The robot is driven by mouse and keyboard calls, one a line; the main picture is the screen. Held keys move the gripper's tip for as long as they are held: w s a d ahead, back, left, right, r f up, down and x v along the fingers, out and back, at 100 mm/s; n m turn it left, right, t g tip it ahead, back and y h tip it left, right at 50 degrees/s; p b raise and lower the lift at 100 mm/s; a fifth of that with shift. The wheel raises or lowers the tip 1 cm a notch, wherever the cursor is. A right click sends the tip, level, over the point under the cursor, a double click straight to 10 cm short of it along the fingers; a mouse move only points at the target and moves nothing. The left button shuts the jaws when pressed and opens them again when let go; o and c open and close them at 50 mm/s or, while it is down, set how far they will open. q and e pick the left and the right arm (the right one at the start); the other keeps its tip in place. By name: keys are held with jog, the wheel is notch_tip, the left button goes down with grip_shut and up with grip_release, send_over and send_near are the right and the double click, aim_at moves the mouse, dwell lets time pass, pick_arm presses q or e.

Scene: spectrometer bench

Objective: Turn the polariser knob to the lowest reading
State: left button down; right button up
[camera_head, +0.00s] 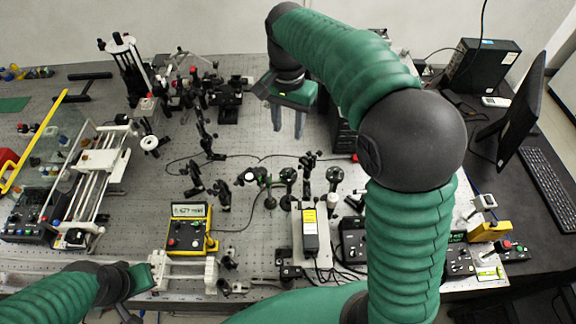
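Several small black optical mounts stand in the middle of the bench, among them round-faced ones (288,175) and (335,175). I cannot tell which one carries the polariser knob. A yellow-edged meter box (187,240) stands left of them, with a light display (188,210) on top; its reading is too small to make out. My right gripper (288,124) is above the back middle of the bench, its two grey fingers pointing down, apart and empty. It is behind the mounts and not touching them. My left gripper (146,280) is at the front left, its fingers not clear.
A perforated metal bench (260,235) fills the middle. A rail assembly (100,165) and a glass panel with a yellow edge stand left. A monitor (515,110), keyboard (550,180) and black box (482,66) are right. Cables cross the bench. My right arm hides part of the right side.

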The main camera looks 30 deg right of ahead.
jog(key=m, duration=0.4)
jog(key=p, duration=0.2)
send_near(288, 170)
notch_tip(288, 170, down, 9)
jog(key=shift+d+r, duration=0.1)
jog(key=shift+r, duration=0.1)
grip_shut()
